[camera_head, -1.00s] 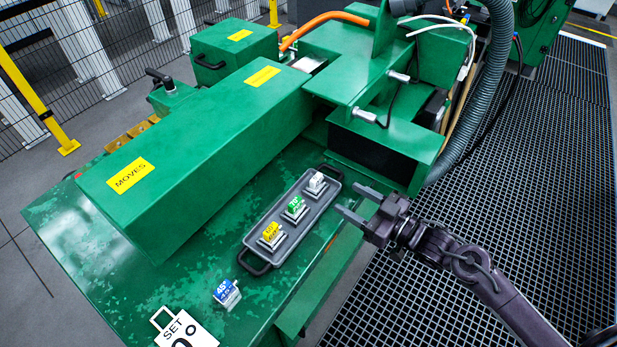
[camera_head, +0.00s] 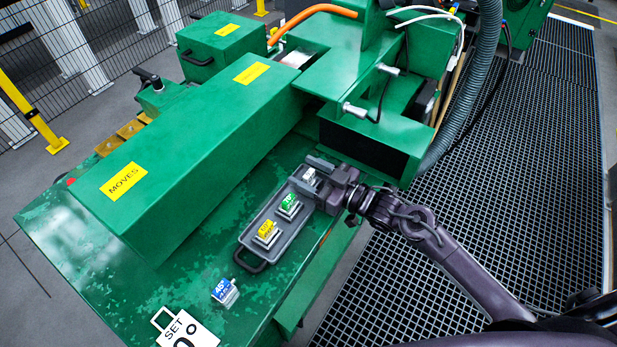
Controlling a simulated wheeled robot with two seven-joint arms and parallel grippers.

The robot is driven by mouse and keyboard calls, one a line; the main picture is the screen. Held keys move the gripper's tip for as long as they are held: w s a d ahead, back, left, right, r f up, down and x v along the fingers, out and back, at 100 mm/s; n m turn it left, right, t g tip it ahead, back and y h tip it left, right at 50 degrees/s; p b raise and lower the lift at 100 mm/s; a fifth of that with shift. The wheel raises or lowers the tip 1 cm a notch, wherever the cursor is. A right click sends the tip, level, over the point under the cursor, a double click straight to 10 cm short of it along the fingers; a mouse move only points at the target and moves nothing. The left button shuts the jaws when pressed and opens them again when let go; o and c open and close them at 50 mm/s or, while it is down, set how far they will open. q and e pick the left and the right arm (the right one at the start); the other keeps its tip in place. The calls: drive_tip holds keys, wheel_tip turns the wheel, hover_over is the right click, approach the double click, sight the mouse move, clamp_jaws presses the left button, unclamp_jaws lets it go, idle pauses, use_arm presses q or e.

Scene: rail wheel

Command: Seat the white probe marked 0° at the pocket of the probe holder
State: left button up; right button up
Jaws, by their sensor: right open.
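The white probe (camera_head: 309,177) stands in the far end of a dark grey tray (camera_head: 262,217) on the green machine's table. Its marking is too small to read. My right gripper (camera_head: 307,175) is open, with its fingers on either side of the white probe and partly hiding it. I cannot tell whether the fingers touch it. I cannot make out the pocket of the probe holder for certain; two silver cylindrical fittings (camera_head: 355,110) stick out of the green machine head beyond the tray. My left gripper is not in view.
A green probe (camera_head: 289,205) and a yellow probe (camera_head: 267,232) stand in the same tray. A blue 45° probe (camera_head: 225,292) sits on the table nearer me. A "SET 0°" tag (camera_head: 186,330) lies at the front. A long green box marked "MOVES" (camera_head: 190,140) borders the left.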

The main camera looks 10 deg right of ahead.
drive_tip(key=shift+c, duration=0.3)
drive_tip(key=c, duration=1)
drive_tip(key=shift+c, duration=0.5)
drive_tip(key=shift+r, duration=0.1)
